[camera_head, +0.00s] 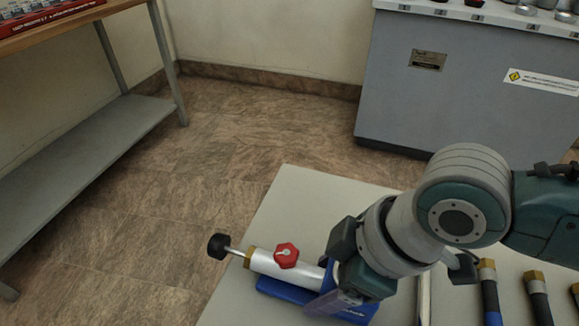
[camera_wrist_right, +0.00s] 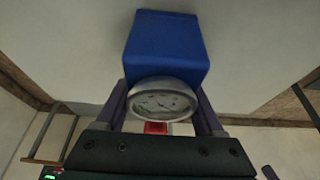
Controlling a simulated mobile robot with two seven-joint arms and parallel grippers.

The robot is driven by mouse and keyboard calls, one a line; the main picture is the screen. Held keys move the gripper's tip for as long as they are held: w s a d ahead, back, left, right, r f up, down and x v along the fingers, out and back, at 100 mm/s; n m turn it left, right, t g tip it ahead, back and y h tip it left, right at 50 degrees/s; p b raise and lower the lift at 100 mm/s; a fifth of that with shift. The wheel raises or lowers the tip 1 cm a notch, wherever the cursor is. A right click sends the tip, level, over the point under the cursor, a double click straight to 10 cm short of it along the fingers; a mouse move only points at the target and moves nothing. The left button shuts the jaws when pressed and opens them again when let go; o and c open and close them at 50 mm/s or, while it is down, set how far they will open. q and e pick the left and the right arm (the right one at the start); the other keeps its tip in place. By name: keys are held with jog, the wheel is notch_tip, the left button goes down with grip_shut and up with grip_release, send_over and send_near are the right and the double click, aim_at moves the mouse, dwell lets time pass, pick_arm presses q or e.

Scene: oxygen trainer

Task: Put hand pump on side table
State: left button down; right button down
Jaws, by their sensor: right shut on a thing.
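The hand pump (camera_head: 285,265) has a silver barrel, a black knob on a rod, a red valve handle and a blue base. It lies lengthwise at the front of the pale table (camera_head: 310,200), its black knob reaching past the left edge. I cannot tell whether its base touches the top. My right gripper (camera_head: 338,298) is shut on the pump at its blue end; my wrist hides part of it. In the right wrist view the purple fingers stand either side of the pump's round gauge (camera_wrist_right: 161,104), with a blue block above. My left gripper is not in view.
Hoses with brass ends (camera_head: 488,285) lie at the table's right. A grey cabinet (camera_head: 450,95) with small parts on top stands at the back right. A wood-topped bench with a grey lower shelf (camera_head: 90,150) stands at left, a red box (camera_head: 40,12) on it. Floor between is clear.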

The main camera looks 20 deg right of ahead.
jog(key=shift+f, duration=0.1)
grip_release()
dwell(0.3)
